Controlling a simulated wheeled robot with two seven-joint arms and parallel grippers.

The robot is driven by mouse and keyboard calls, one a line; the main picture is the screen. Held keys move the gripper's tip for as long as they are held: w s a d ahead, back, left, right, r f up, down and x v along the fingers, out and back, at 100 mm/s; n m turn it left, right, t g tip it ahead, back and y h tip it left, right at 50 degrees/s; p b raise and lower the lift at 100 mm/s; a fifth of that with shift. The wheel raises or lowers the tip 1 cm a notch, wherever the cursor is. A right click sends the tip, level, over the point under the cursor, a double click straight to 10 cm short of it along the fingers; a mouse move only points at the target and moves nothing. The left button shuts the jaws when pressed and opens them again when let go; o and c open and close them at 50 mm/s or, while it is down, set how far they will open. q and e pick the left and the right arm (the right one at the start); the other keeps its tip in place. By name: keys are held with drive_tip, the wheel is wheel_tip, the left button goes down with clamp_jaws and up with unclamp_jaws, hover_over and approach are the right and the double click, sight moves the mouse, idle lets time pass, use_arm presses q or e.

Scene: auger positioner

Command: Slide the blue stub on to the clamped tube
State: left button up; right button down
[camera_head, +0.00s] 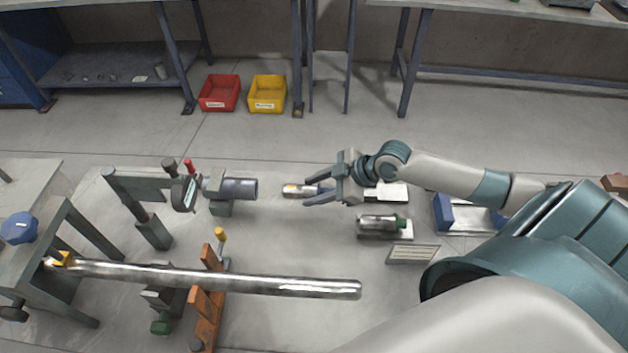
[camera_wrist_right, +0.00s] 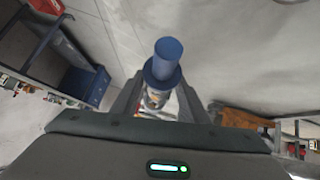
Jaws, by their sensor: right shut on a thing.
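My right gripper (camera_head: 318,190) is shut on the blue stub. The stub's blue end (camera_wrist_right: 166,58) stands out between the fingers in the right wrist view. In the head view, a silvery part with an orange-yellow tip (camera_head: 294,190) shows just beyond the fingertips, pointing left. A short dark grey tube (camera_head: 240,188) is held level in a clamp fixture (camera_head: 219,207) to the left, its open end facing right. The silvery part is apart from it, with a small gap between them and roughly in line. My left gripper is not in view.
A long shiny tube (camera_head: 210,278) lies nearer, across an orange-brown bracket (camera_head: 207,298). Small fixtures (camera_head: 385,226) and a blue block (camera_head: 443,212) stand right. Red (camera_head: 219,93) and yellow (camera_head: 267,94) bins lie on the floor behind. The surface between the grey tube and gripper is clear.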

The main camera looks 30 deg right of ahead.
sight(290, 188)
drive_tip(key=shift+w+r, duration=0.1)
drive_tip(key=shift+r, duration=0.1)
drive_tip(key=shift+a, duration=0.1)
drive_tip(key=shift+w+a, duration=0.25)
drive_tip(key=shift+w+a+p, duration=0.3)
drive_tip(key=shift+w+a, duration=0.45)
drive_tip(key=shift+a, duration=0.25)
drive_tip(key=shift+w+a+p, duration=0.3)
drive_tip(key=shift+w+a, duration=0.45)
drive_tip(key=shift+a, duration=0.25)
drive_tip(key=shift+p, duration=0.55)
idle(1.0)
drive_tip(key=shift+w+a+p, duration=0.2)
drive_tip(key=shift+w+a, duration=0.75)
drive_tip(key=shift+a, duration=0.3)
drive_tip(key=shift+w+a+p, duration=0.15)
drive_tip(key=shift+w+a, duration=0.75)
drive_tip(key=shift+a, duration=0.35)
idle(1.4)
